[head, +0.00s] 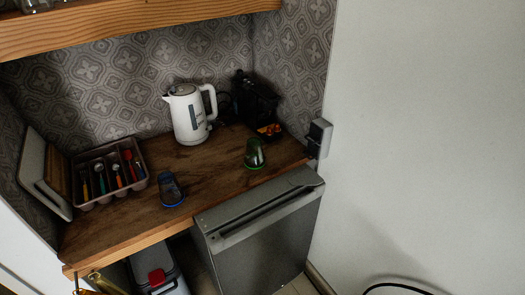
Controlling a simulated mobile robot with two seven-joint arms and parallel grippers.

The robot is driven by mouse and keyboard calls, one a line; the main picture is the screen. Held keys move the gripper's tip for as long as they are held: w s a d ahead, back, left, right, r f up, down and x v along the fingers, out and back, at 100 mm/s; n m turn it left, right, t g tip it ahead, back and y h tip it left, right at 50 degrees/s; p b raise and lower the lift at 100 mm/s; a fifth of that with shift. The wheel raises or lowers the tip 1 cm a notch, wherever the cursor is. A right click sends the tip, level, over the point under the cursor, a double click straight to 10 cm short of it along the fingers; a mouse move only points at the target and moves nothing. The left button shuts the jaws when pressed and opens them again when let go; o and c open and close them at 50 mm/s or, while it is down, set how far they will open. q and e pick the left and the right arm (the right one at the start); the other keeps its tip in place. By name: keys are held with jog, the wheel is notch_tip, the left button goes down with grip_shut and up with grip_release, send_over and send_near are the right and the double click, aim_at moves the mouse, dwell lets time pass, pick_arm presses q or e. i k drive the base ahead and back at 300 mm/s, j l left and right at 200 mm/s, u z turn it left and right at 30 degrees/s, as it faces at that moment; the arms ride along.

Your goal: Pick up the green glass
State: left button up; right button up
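The green glass (254,154) stands on the wooden counter (215,170), near its front edge and above the left part of the grey appliance. It looks upside down, with its wider green rim on the wood. A second glass, blue (171,189), stands to its left, also near the front edge. Nothing blocks my view of the green glass.
A white kettle (187,115) stands behind the two glasses. A dark machine (255,98) is in the back right corner. A cutlery tray (88,205) is at left. A wooden shelf (140,22) overhangs the counter. A grey appliance (262,245) stands below the front edge.

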aim_at(254, 156)
jog(key=j+z, duration=1.25)
jog(key=j, duration=0.15)
jog(key=i, duration=0.45)
